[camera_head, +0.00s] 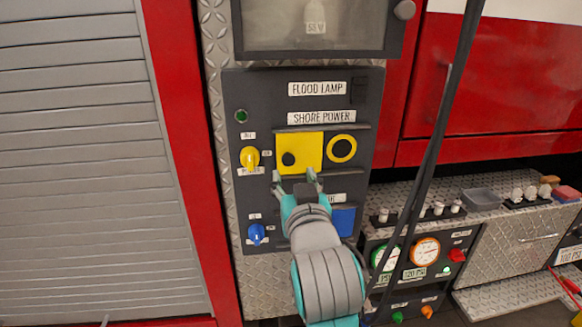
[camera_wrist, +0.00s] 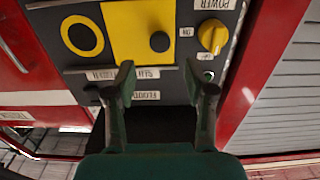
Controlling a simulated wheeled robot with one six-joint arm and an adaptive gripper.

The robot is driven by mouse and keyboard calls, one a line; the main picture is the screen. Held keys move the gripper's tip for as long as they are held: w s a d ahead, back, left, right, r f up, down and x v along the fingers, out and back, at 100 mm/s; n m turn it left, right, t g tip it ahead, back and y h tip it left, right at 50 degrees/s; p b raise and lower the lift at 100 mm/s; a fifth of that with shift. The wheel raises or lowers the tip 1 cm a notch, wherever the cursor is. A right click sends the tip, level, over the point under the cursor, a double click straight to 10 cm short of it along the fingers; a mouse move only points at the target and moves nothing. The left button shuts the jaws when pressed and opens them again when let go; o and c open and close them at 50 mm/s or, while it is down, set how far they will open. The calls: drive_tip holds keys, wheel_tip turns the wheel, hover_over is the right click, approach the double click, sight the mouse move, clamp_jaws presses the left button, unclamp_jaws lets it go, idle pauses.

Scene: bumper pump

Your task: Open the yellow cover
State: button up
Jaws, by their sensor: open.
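The yellow cover (camera_head: 312,140) is a square plate flat on the dark panel, under the SHORE POWER label, with a black round knob (camera_head: 289,158) at its lower left. A yellow ring with a dark centre (camera_head: 342,149) sits uncovered to its right. In the wrist view, the cover (camera_wrist: 130,25), knob (camera_wrist: 160,41) and ring (camera_wrist: 82,36) show upside down. My gripper (camera_head: 295,177) is open and empty, its fingertips near the cover's lower edge in the head view. In the wrist view my gripper (camera_wrist: 160,76) has the knob beyond the gap between its fingertips. I see no contact.
A yellow rotary switch (camera_head: 250,158) is left of the cover. A blue switch (camera_head: 256,234) and a blue cover (camera_head: 344,221) are lower. Dark hoses (camera_head: 437,130) hang at the right. A metal ledge with small items (camera_head: 482,198) stands at lower right.

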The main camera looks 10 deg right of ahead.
drive_tip(key=shift+s, duration=2.25)
drive_tip(key=shift+f, duration=0.15)
drive_tip(key=s+d+f+n+g, duration=0.1)
drive_tip(key=s+d+f, duration=0.1)
drive_tip(key=s+f, duration=0.5)
drive_tip(key=s+d+f+y, duration=0.1)
drive_tip(key=s+d+f, duration=0.1)
drive_tip(key=f, duration=0.9)
drive_tip(key=s+d+f+n+g, duration=0.1)
drive_tip(key=s+d+f, duration=0.1)
drive_tip(key=s+f, duration=0.5)
drive_tip(key=s+d+f, duration=0.1)
drive_tip(key=s+f, duration=0.1)
drive_tip(key=s, duration=0.6)
drive_tip(key=s+d+f+m, duration=0.1)
drive_tip(key=s+d+f, duration=0.1)
drive_tip(key=s, duration=0.7)
drive_tip(key=s+d+f+m+g+h, duration=0.1)
drive_tip(key=s+f, duration=0.3)
drive_tip(key=s, duration=0.4)
drive_tip(key=shift+s+d+f, duration=0.15)
drive_tip(key=shift+s+f, duration=0.05)
drive_tip(key=shift+s, duration=0.2)
